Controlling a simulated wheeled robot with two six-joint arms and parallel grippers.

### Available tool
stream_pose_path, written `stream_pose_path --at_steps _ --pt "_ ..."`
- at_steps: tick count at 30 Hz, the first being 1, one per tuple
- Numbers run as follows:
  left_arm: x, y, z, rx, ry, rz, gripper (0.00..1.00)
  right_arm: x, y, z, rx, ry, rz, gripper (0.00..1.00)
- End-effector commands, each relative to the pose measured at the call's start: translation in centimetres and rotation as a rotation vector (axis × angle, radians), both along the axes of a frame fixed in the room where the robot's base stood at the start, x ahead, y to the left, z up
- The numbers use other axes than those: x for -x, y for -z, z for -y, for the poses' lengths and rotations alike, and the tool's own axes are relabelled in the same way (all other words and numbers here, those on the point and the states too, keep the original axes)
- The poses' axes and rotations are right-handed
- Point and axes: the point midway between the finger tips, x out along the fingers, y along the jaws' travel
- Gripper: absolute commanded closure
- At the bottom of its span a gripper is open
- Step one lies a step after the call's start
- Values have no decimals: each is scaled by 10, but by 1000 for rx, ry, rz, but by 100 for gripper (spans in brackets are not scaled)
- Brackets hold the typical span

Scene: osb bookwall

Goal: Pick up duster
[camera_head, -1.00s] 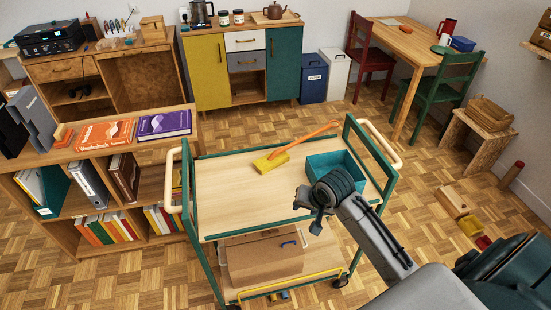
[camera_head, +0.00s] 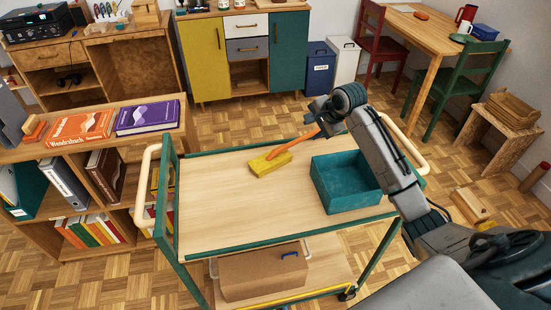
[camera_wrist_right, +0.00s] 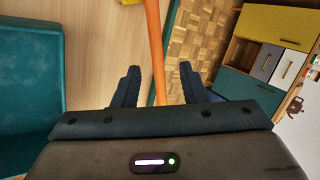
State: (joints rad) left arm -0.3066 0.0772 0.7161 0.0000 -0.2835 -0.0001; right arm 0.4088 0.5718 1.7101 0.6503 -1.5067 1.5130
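The duster has a yellow head (camera_head: 270,162) and an orange handle (camera_head: 297,142). Its head rests on the wooden top of the trolley (camera_head: 225,195), and its handle slants up to the right toward the back edge. My right gripper (camera_head: 322,112) is at the far end of the handle and hides that end in the head view. In the right wrist view its two dark fingers (camera_wrist_right: 158,75) are apart, with the orange handle (camera_wrist_right: 153,35) running between them and no finger visibly pressed on it. My left gripper is not in view.
A teal open box (camera_head: 345,183) stands on the trolley right of the duster, below my right arm. Green end frames with cream handles (camera_head: 150,180) rise at the trolley's sides. A low bookshelf with books (camera_head: 82,127) stands at the left. The trolley top's left part is clear.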

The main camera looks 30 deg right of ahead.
Motion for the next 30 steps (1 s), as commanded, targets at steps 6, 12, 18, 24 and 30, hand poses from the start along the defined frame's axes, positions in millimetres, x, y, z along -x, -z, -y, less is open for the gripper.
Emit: stream_pose_path --at_steps 6,12,18,24,30 --pt "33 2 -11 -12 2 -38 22 -16 24 -3 -1 -1 -1 61" --pt "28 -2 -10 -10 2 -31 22 -24 39 -4 -1 -2 -3 61" --pt "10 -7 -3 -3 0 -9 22 -38 66 -5 -1 -1 -2 61" --pt "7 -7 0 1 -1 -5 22 -43 74 -5 3 -3 -1 61" --pt "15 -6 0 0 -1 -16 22 -43 74 -5 3 -3 -1 71"
